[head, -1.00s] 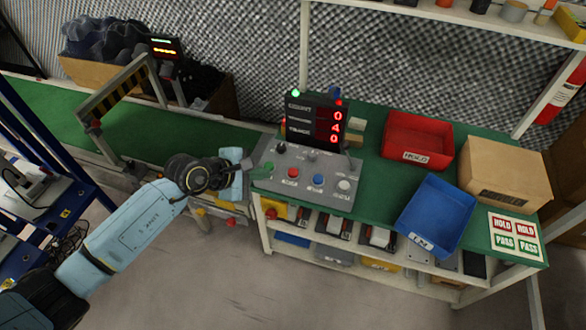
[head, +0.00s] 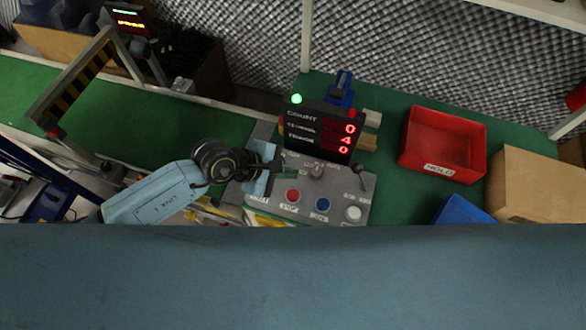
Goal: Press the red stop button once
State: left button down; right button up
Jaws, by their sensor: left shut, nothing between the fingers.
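The red stop button (head: 292,196) sits on the sloped grey control panel (head: 331,181), to the left of a blue button (head: 322,204) and a white button (head: 353,213). My left gripper (head: 292,174) is shut and empty. In the picture its fingertips are just above and beside the red button; I cannot tell whether they touch the panel. The display (head: 320,130) behind the panel shows red digits and a lit green lamp. My right gripper is not in view.
A red bin (head: 441,144), part of a blue bin (head: 461,211) and a cardboard box (head: 538,186) stand right of the panel on the green bench. A green conveyor (head: 170,120) runs to the left. A broad blue surface hides the lower picture.

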pick_arm(q)
jog(key=shift+s, duration=0.3)
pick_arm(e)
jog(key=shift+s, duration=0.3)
pick_arm(q)
jog(key=shift+f, duration=0.1)
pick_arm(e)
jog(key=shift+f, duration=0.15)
pick_arm(q)
notch_tip(320, 180, down, 7)
jog(key=b, duration=0.6)
jog(key=shift+f+b, duration=0.8)
jog(key=shift+b, duration=0.05)
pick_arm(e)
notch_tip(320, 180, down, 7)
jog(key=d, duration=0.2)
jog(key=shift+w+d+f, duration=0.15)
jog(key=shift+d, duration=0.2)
